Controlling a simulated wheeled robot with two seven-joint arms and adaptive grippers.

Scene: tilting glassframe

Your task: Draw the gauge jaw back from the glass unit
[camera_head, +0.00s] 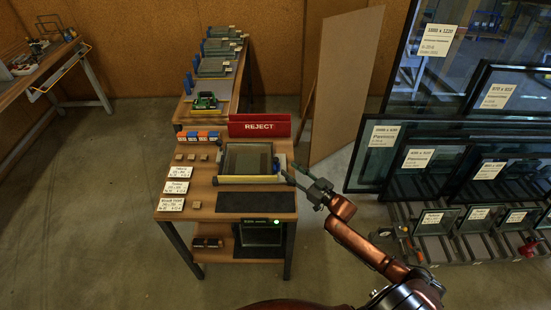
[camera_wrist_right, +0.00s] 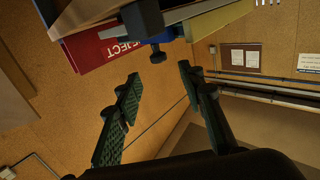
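The glass unit (camera_head: 247,159) lies in a fixture on the wooden bench, with a yellow bar (camera_head: 249,180) along its front. A small dark part with blue, which looks like the gauge jaw (camera_head: 277,166), sits at the unit's right edge. The wrist view shows the same open fingers (camera_wrist_right: 158,82). Whether the jaw touches the glass is too small to tell. My left gripper is out of view.
A red REJECT sign (camera_head: 260,126) stands behind the fixture. Label cards (camera_head: 175,187) and small wooden blocks lie on the bench's left. A dark mat (camera_head: 241,201) lies in front. Glass panes (camera_head: 430,160) stand in racks at right; open floor lies between.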

